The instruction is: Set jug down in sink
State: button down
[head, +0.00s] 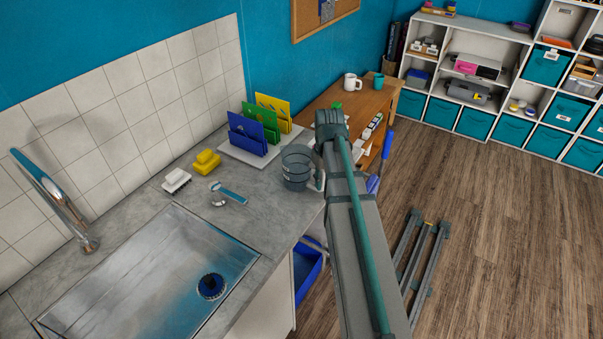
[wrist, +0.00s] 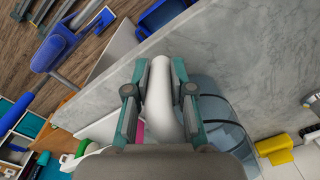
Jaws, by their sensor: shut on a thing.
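The clear grey-blue jug (head: 296,168) is upright near the right edge of the grey counter, and I cannot tell whether its base touches the counter. My gripper (head: 319,180) is at the jug's right side. In the wrist view, my gripper (wrist: 160,92) is shut on a pale upright piece that looks like the jug's handle, and the jug's clear body (wrist: 222,122) is to its right. The metal sink (head: 130,278) is at the lower left, with a dark blue drain (head: 211,286). The inside of the sink shows no objects.
A yellow sponge-like item (head: 207,162), a white brush (head: 176,180) and a teal-handled tool (head: 230,194) lie between jug and sink. The chrome tap (head: 60,205) stands at the sink's left. A rack of coloured holders (head: 248,135) is behind the jug.

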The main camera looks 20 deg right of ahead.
jog(key=shift+r, duration=0.15)
jog(key=shift+r+p, duration=2.75)
jog(key=shift+r, duration=0.65)
